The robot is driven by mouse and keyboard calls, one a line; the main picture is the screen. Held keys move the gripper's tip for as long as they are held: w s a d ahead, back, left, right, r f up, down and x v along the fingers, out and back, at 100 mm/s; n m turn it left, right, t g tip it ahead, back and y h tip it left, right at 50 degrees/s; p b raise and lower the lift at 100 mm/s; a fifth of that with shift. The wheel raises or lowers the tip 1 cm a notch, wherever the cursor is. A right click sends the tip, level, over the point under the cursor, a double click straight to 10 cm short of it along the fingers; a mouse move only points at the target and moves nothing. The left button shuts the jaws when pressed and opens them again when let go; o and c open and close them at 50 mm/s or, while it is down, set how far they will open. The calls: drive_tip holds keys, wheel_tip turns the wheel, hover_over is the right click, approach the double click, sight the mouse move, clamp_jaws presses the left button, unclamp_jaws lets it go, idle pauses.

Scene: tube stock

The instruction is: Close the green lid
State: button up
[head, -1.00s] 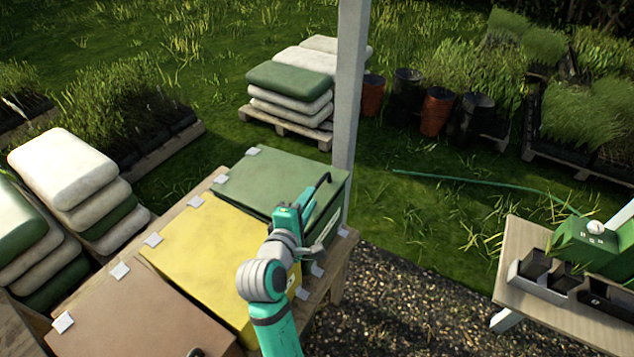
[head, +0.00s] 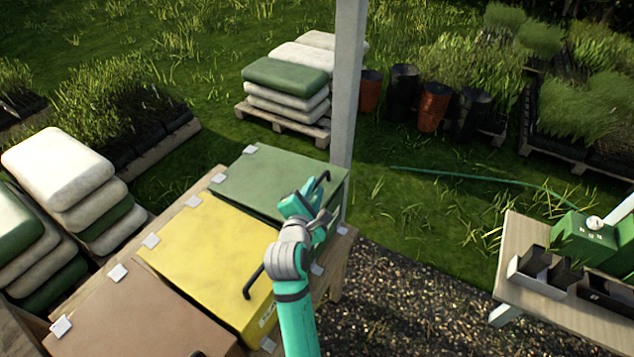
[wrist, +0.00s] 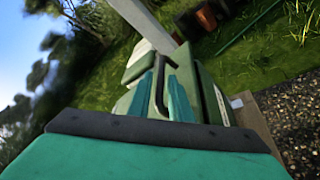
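The green lid (head: 272,176) lies nearly flat over the rearmost bin of the row. My gripper (head: 306,197) is at the front edge of the lid, close to the handle. In the wrist view my two teal fingers (wrist: 166,98) are apart, with the handle seen between and beyond them. Contact with the handle cannot be made out. My gripper hides part of the bin's front.
A yellow-lidded bin (head: 205,255) and a brown-lidded bin (head: 135,318) stand beside it in the wooden frame. A pale post (head: 347,90) rises just behind the green bin. A potting bench (head: 520,245) stands at the right. Gravel (head: 400,300) between is clear.

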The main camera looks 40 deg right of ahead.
sight(319, 181)
drive_tip(key=x, duration=0.3)
drive_tip(key=shift+d, duration=0.1)
drive_tip(key=shift+d+f, duration=0.15)
drive_tip(key=shift+d, duration=0.25)
drive_tip(key=shift+w+a, duration=0.1)
clamp_jaws()
drive_tip(key=shift+w+a, duration=0.1)
